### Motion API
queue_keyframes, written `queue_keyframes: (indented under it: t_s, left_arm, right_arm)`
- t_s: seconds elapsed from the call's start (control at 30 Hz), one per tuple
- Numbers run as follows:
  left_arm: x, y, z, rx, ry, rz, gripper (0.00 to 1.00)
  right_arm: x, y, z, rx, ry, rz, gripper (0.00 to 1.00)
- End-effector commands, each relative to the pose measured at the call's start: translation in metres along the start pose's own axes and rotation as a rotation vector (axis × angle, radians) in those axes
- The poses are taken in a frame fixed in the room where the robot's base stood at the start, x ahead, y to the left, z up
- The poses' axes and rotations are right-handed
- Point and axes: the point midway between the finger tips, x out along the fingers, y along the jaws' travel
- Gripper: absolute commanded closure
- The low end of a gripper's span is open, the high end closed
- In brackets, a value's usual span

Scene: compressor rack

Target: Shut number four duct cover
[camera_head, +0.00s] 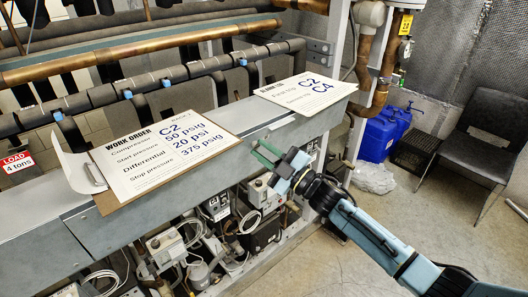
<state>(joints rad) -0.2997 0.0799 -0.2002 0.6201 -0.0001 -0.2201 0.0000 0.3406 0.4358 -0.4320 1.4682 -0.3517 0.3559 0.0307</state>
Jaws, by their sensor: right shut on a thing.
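A long grey metal duct (215,172) runs from the lower left to the upper right, with its cover sections along the top and front. I see no numbers on the covers, so I cannot tell which is number four. My right gripper (264,152) reaches in from the lower right, its green fingers at the front of the duct's right part. It is shut on what looks like a duct cover edge; the contact is small and partly hidden by the fingers. My left gripper is not in view.
A work order clipboard (160,160) and a second paper board (307,92) lie on the duct top. Compressor controls and cables (200,245) crowd below. Pipes (130,50) run behind. A black chair (480,140) and blue jugs (383,133) stand right. Floor at lower right is clear.

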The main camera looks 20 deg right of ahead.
Motion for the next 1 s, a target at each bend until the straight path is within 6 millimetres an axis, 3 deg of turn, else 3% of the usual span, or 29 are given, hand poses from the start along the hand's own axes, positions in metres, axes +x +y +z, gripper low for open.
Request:
queue_keyframes:
  t_s: [0.67,0.7,0.8,0.87,1.0]
  left_arm:
    - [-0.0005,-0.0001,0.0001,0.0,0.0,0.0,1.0]
    - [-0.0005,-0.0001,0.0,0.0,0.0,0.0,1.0]
    - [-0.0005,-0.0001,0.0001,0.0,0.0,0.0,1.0]
    - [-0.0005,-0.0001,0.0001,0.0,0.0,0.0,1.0]
    - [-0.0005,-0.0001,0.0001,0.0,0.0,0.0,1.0]
  right_arm:
    - [0.0,0.0006,0.0001,-0.06,0.0,-0.016,1.0]
    - [0.0,0.0006,0.0,-0.06,0.0,-0.016,0.77]
    - [0.0,0.0006,0.0001,-0.059,0.0,-0.016,0.64]
    - [0.0,0.0006,0.0001,-0.059,0.0,-0.016,0.59]
    - [0.0,0.0005,0.0,-0.058,0.0,-0.016,0.59]
